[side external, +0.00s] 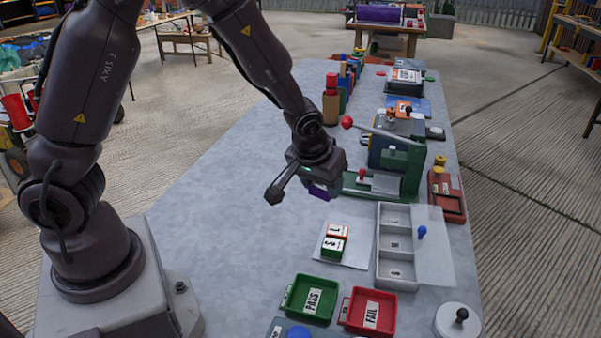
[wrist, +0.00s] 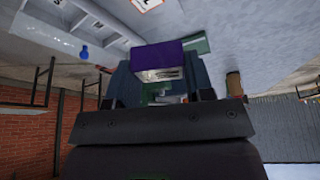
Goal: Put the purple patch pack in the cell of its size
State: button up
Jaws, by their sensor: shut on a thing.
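My gripper (side external: 316,184) is shut on the purple patch pack (side external: 319,191) and holds it above the grey table. In the wrist view the purple pack (wrist: 158,54) sits between the two dark fingers. In the side view my gripper hides most of it. The grey three-cell tray (side external: 379,262) lies nearer the camera, below and right of my gripper. Its cells carry white labels, too small to read surely, and look empty. A clear lid with a blue knob (side external: 422,232) lies at its right side, and the knob also shows in the wrist view (wrist: 84,53).
An orange pack (side external: 338,230) and a green pack (side external: 333,246) lie on a white sheet (side external: 354,253) left of the tray. A green PASS bin (side external: 296,304) and red FAIL bin (side external: 348,319) stand in front. A lever press (side external: 400,160) stands behind the tray. The table's left part is clear.

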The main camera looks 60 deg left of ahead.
jog(key=w+d+f+m+h, duration=0.1)
jog(key=w+d+f+m, duration=0.1)
jog(key=w+m, duration=0.2)
jog(key=w+d+f+m+h, duration=0.2)
jog(key=w+d+f+m, duration=0.1)
jog(key=w+m, duration=0.1)
jog(key=w+d+f+m+h, duration=0.1)
jog(key=w+d+f+m, duration=0.1)
jog(key=w+f+m, duration=0.1)
jog(key=shift+w+d+f+m+h, duration=0.1)
jog(key=shift+w+d+m+h, duration=0.1)
jog(key=shift+w+m, duration=0.35)
jog(key=shift+w+d+f+m+h, duration=0.1)
jog(key=shift+w+d+m+h, duration=0.2)
jog(key=shift+w, duration=0.45)
jog(key=shift+w+a+r+m, duration=0.1)
jog(key=shift+w+r+m, duration=0.05)
jog(key=shift+w+m, duration=0.25)
jog(key=shift+w+f+g, duration=0.1)
jog(key=shift+f+g, duration=0.2)
jog(key=shift+f, duration=1.4)
jog(key=o, duration=1.2)
jog(key=shift+o, duration=0.2)
jog(key=shift+r, duration=2.1)
